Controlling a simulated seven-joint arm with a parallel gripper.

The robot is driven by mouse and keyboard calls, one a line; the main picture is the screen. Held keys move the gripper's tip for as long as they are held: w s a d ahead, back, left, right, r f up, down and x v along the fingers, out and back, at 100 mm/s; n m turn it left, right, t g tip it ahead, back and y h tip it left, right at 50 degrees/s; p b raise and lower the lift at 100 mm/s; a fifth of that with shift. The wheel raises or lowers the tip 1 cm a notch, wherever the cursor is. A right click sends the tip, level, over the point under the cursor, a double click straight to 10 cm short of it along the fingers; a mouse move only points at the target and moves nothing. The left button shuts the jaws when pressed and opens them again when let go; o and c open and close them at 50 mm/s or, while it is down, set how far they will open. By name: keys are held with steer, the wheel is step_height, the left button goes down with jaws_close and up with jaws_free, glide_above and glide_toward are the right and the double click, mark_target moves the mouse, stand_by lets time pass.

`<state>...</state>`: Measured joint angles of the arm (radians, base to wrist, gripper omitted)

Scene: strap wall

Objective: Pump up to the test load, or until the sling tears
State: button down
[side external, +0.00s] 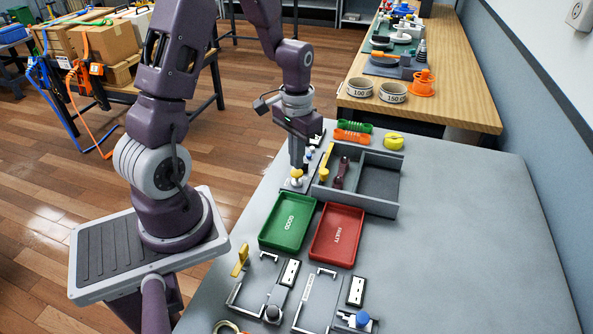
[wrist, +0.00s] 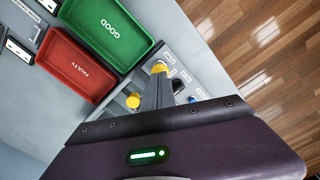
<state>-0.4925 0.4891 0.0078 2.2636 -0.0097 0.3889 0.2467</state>
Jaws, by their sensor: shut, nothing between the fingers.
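My gripper (side external: 297,167) is shut and empty, pointing down at a small grey panel beside the grey divided tray. A yellow button (side external: 297,174) on that panel (side external: 289,187) is right under or against the fingertips; I cannot tell whether they touch. In the wrist view my gripper's fingers (wrist: 159,80) end at the yellow button (wrist: 160,67). The panel (wrist: 199,91) there carries white labels and a dark knob, and another yellow knob (wrist: 133,100) shows to the left. Green (side external: 354,126) and orange (side external: 352,137) ribbed pieces lie behind the tray; I cannot tell whether either is the sling under load.
A green GOOD tray (side external: 288,227) and a red FAULTY tray (side external: 337,236) lie in front. The grey divided tray (side external: 381,207) stands close on the right, holding a dark red tool (side external: 342,172). Fixtures (side external: 262,285) fill the front; the table's right side is clear.

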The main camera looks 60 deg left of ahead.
stand_by(0.4)
steer(key=shift+f, duration=1.55)
steer(key=shift+r, duration=0.95)
